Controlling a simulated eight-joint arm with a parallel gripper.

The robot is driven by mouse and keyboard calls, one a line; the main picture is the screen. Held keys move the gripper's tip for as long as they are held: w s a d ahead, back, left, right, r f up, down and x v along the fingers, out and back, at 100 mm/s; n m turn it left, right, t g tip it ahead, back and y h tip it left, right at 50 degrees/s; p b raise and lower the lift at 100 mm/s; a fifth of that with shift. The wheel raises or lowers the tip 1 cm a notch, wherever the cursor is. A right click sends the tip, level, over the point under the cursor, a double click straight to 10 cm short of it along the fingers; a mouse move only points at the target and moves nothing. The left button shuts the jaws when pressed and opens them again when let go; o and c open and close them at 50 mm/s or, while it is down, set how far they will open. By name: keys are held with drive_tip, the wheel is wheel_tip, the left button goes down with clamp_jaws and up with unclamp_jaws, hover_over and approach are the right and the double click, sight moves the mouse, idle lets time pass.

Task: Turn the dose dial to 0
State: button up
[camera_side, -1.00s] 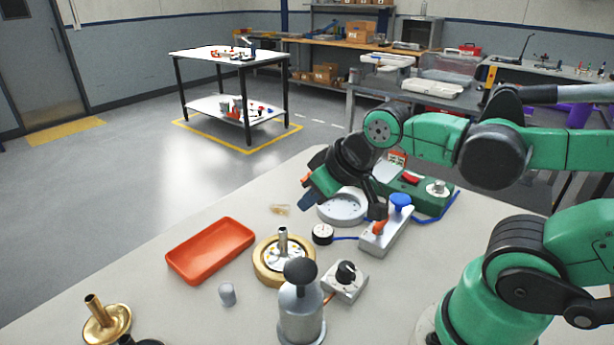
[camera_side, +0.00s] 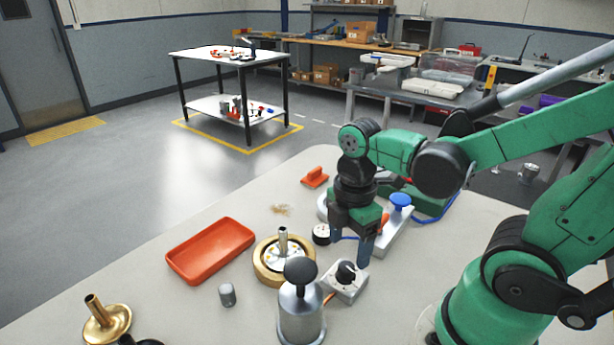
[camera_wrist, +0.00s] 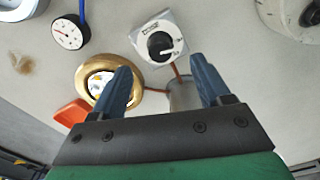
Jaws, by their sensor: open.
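The dose dial is a black knob (camera_side: 346,271) on a small pale square box (camera_side: 352,291) near the table's middle. In the wrist view, the knob (camera_wrist: 159,44) sits on a white face with small markings; its exact setting is too small to read. My gripper (camera_side: 350,242) is pointing down, open and empty, above the table just behind the dial in the side view. In the wrist view, its blue fingertips (camera_wrist: 160,70) are spread apart, with the dial ahead of them, centred between the two. Neither finger appears to touch the knob.
A metal canister with a black ball top (camera_side: 301,312) stands close to the dial, joined by an orange cord. A brass ring fixture (camera_side: 263,276), gauge (camera_side: 321,234), orange tray (camera_side: 211,250), grey cap (camera_side: 227,295) and blue-button box (camera_side: 398,235) stand around. Table left of the tray is clear.

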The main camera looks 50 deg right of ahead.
sight(346, 266)
drive_tip(key=shift+f, duration=2.45)
clamp_jaws()
